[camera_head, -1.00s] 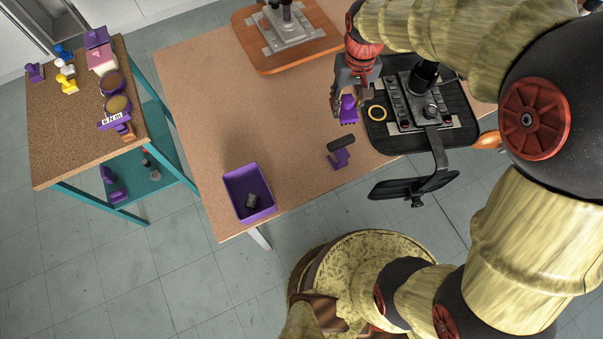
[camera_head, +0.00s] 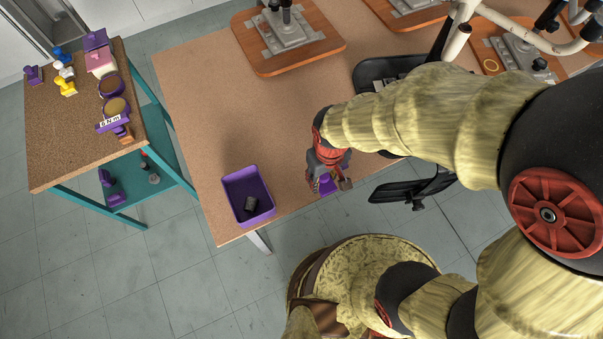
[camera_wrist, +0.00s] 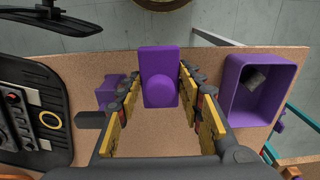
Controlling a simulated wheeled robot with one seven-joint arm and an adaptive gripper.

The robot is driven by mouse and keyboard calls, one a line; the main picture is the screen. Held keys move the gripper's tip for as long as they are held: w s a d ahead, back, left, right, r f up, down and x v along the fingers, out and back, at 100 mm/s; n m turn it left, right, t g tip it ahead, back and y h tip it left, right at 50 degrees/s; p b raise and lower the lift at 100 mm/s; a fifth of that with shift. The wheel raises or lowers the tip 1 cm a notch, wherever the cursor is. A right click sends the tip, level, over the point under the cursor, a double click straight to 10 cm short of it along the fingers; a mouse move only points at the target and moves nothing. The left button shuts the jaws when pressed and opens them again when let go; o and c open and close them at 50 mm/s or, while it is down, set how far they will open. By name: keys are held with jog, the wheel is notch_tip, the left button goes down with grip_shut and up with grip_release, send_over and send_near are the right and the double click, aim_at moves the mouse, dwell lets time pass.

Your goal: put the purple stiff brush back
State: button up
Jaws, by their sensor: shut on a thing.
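My gripper (camera_head: 328,182) is near the front edge of the brown table, right of the purple tub. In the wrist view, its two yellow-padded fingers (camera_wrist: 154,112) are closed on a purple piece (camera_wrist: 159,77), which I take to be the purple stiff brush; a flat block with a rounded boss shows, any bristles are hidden. In the head view only a bit of purple (camera_head: 327,186) shows between the fingers. A second purple item with a dark grey block (camera_wrist: 90,119) lies on the table beside the gripper in the wrist view; my arm hides it in the head view.
The purple tub (camera_head: 231,207) holds a dark grey piece (camera_head: 250,203); it also shows in the wrist view (camera_wrist: 233,98). A cork-topped stand (camera_head: 60,150) at left carries several purple, yellow, blue and white items. A black board (camera_wrist: 40,110) lies right of my gripper in the head view.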

jog(key=w+a+f, duration=0.1)
jog(key=a+f, duration=0.1)
jog(key=w+a+f+b, duration=0.1)
jog(key=w+a+f, duration=0.1)
jog(key=f, duration=0.1)
jog(key=w+a+f+b, duration=0.1)
jog(key=w+a+f, duration=0.1)
jog(key=shift+w+a+f, duration=0.1)
jog(key=shift+f, duration=0.05)
jog(key=shift+w+a+f+b, duration=0.1)
jog(key=shift+f+b, duration=0.8)
jog(key=shift+f, duration=0.7)
jog(key=shift+f, duration=0.1)
jog(key=o, duration=1.2)
notch_tip(320, 180, up, 12)
jog(key=p, duration=0.3)
jog(key=shift+p, duration=0.3)
